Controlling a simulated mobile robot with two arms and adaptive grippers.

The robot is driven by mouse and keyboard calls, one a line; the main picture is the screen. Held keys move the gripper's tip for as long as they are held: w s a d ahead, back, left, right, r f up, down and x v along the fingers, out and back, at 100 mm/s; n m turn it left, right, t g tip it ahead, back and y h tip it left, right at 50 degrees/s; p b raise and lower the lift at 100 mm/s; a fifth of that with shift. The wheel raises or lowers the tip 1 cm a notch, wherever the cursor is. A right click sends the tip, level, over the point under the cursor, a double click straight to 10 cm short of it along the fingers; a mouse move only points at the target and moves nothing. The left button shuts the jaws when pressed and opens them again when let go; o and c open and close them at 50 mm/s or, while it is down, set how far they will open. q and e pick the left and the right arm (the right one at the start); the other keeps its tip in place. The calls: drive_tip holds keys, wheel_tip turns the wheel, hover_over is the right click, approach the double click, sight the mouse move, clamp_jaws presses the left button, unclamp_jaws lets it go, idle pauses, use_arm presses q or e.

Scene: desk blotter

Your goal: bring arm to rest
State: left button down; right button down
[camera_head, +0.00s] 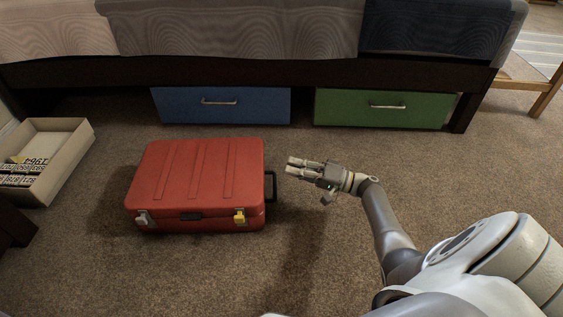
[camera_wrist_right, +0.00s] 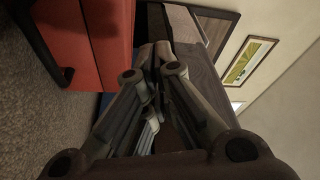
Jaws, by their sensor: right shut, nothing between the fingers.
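My right gripper (camera_head: 300,164) is shut and empty. It is held above the carpet, just right of a closed red suitcase (camera_head: 200,175), near the suitcase's dark side handle (camera_head: 271,186); I see a gap between them. In the right wrist view its fingers (camera_wrist_right: 152,65) are drawn together with nothing between them. The red suitcase (camera_wrist_right: 95,40) also shows there at upper left. My right arm (camera_head: 385,220) reaches in from the lower right. My left gripper is not in view.
A bed frame (camera_head: 250,73) runs across the back, with a blue drawer (camera_head: 220,112) and a green drawer (camera_head: 385,115) under it. An open cardboard box (camera_head: 75,155) with small labelled items stands at left. Carpet (camera_head: 300,260) in front is clear. A wooden stool leg (camera_head: 548,92) is at right.

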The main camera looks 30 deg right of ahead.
drive_tip(key=shift+s+d+f, duration=0.2)
drive_tip(key=shift+s+d, duration=0.1)
drive_tip(key=shift+d, duration=0.2)
drive_tip(key=shift+s+d+f, duration=0.2)
drive_tip(key=shift+s+d, duration=0.1)
drive_tip(key=shift+d, duration=0.2)
